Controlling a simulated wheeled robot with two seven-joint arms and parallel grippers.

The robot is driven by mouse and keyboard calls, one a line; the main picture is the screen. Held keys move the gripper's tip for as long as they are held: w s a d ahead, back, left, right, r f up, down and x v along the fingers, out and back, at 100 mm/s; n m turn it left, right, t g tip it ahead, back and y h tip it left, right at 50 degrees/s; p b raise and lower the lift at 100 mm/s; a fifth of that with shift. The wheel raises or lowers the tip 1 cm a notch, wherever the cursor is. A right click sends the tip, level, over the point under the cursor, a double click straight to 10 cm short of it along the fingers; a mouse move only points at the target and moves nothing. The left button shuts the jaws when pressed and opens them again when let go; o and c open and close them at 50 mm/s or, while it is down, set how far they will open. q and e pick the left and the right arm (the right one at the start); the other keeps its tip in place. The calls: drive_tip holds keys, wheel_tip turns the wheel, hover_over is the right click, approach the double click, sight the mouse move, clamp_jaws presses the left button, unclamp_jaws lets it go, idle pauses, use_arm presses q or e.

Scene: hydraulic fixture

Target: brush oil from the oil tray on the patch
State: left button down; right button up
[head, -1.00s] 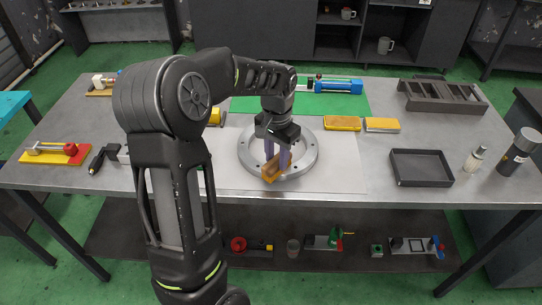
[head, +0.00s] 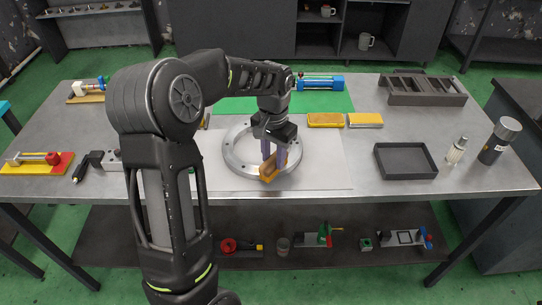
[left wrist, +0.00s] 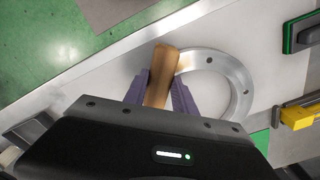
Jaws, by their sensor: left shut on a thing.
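My left gripper (head: 272,160) has purple fingers and is shut on an orange-brown wooden brush (head: 268,173). It holds the brush over the front right part of a grey metal ring (head: 234,157). The left wrist view shows the brush (left wrist: 161,76) between the fingers, overlapping the ring's edge (left wrist: 238,84). Whether the brush touches the ring or the sheet below cannot be told. A shallow dark tray (head: 405,160), possibly the oil tray, lies right of the ring; no oil is distinguishable in it. I cannot pick out the patch for certain. My right gripper is not in view.
The ring lies on a pale sheet (head: 325,170) on the metal table. Behind are two yellow-topped blocks (head: 325,119), a green mat (head: 240,104) and a dark slotted rack (head: 425,90). A small bottle (head: 456,151) and a dark canister (head: 499,140) stand at the right.

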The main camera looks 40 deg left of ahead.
use_arm(q)
drive_tip(key=shift+r+p, duration=2.25)
drive_tip(key=shift+r, duration=0.7)
drive_tip(key=shift+r, duration=0.1)
wheel_tip(320, 180, up, 3)
drive_tip(key=shift+f+p, duration=0.1)
drive_tip(key=shift+p, duration=1)
drive_tip(key=shift+f, duration=0.15)
